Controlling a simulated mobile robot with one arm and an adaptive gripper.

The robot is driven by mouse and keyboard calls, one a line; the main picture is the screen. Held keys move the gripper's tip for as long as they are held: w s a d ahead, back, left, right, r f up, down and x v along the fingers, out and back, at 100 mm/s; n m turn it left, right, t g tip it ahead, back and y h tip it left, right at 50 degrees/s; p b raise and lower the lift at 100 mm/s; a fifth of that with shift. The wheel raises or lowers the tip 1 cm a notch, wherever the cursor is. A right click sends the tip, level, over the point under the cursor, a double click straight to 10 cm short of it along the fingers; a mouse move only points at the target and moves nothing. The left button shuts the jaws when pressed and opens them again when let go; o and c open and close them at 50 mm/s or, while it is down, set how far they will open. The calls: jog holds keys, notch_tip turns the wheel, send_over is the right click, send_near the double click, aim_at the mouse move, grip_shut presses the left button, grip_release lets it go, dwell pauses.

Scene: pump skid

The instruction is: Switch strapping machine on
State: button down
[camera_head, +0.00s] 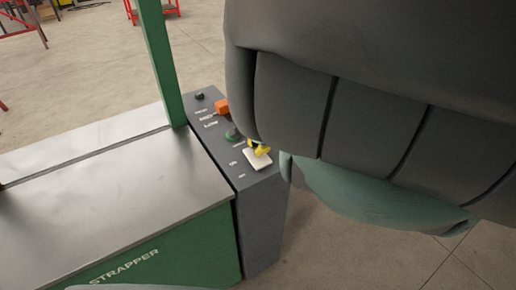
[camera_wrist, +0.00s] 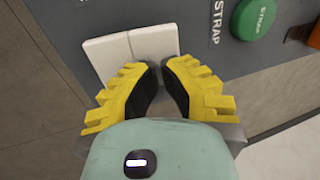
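The strapping machine has a steel top (camera_head: 90,190) and a green front marked STRAPPER. Its dark grey control panel (camera_head: 262,215) stands at the right end. A white two-part rocker switch (camera_head: 256,161) sits near the panel's front end; it also shows at the top of the wrist view (camera_wrist: 108,52). My gripper's yellow fingers (camera_head: 260,148) are at the switch. In the wrist view the fingertips (camera_wrist: 162,66) are nearly together over the switch's lower right edge, with nothing between them. I cannot tell whether they touch it, or which half is pressed.
A green STRAP button (camera_wrist: 254,18) is beside the switch, with an orange control (camera_head: 221,106) and a black knob (camera_head: 199,96) farther back. A green upright post (camera_head: 160,60) rises left of the panel. Open floor lies behind the machine, with red stands far off.

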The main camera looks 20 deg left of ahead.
dwell(0.4)
jog(key=b, duration=0.1)
jog(key=f+b, duration=0.1)
jog(key=b, duration=0.1)
jog(key=shift+w+a+h+b, duration=0.2)
jog(key=shift+a+h+b, duration=0.05)
jog(key=shift+h+b, duration=0.05)
jog(key=g+b, duration=0.1)
jog(key=b, duration=0.3)
jog(key=shift+w+f+h, duration=0.1)
jog(key=shift+w+h, duration=0.05)
jog(key=shift+h, duration=0.25)
jog(key=b, duration=0.2)
jog(key=shift+a+h+b, duration=0.15)
jog(key=shift+h+b, duration=0.15)
jog(key=shift+a+g+b, duration=0.15)
jog(key=shift+g+b, duration=0.15)
jog(key=shift+b, duration=0.3)
jog(key=shift+r, duration=0.25)
jog(key=shift+d+r+p, duration=0.2)
jog(key=shift+d+p, duration=0.05)
jog(key=shift+p, duration=0.9)
jog(key=shift+s+d+p, duration=0.4)
jog(key=shift+d+p, duration=0.1)
jog(key=shift+p, duration=0.7)
